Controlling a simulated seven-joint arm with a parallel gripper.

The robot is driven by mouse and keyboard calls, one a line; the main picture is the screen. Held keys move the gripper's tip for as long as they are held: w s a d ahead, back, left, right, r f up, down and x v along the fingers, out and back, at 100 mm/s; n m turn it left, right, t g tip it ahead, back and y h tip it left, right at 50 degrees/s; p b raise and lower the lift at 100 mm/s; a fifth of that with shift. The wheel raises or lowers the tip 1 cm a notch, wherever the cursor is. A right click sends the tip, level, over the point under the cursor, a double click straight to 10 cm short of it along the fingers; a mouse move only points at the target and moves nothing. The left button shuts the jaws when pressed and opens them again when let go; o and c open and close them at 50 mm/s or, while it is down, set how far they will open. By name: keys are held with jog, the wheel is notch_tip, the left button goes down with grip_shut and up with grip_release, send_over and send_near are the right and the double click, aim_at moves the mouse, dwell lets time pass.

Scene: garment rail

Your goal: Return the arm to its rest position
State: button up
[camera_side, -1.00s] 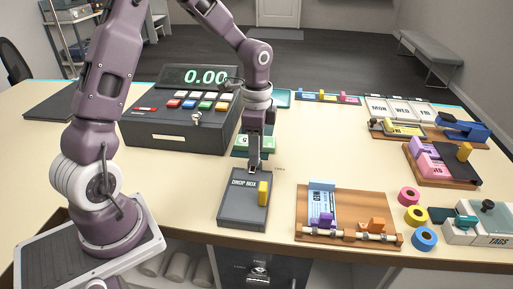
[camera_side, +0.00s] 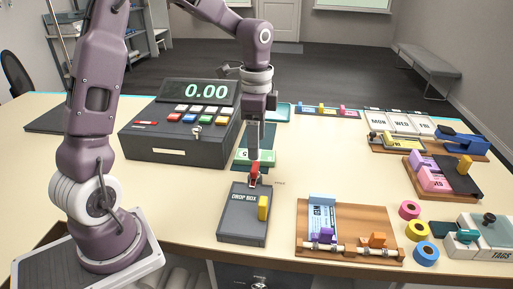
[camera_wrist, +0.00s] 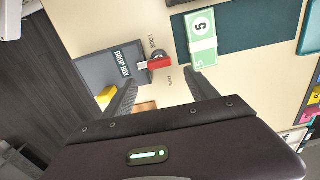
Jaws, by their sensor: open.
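My gripper (camera_side: 254,157) points down just above the red key-like piece (camera_side: 254,174) behind the drop box (camera_side: 235,222). In the wrist view my gripper (camera_wrist: 160,80) shows its two fingers spread apart with nothing between them. The red piece (camera_wrist: 157,64) sits at a round lock marked LOCK beside the drop box (camera_wrist: 103,66), and appears clear of both fingers. My arm is bent over the table from the left.
The cash register (camera_side: 180,130) stands left of my gripper. Green notes (camera_side: 260,158) lie on a dark mat close behind it. A yellow block (camera_side: 263,208) stands on the drop box. A wooden tray (camera_side: 380,215) with tags lies to the right; bare table lies between.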

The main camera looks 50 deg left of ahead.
jog(key=s+d+r+n+t, duration=0.2)
jog(key=s+r+n, duration=0.1)
jog(key=s, duration=0.4)
jog(key=s+d+r+n+t, duration=0.1)
jog(key=s+d+r+n, duration=0.2)
jog(key=s, duration=0.4)
jog(key=s+d+r+n+t, duration=0.2)
jog(key=s+d+r+n, duration=0.1)
jog(key=s, duration=0.4)
jog(key=shift+s+r+t, duration=0.15)
jog(key=shift+s+t, duration=0.15)
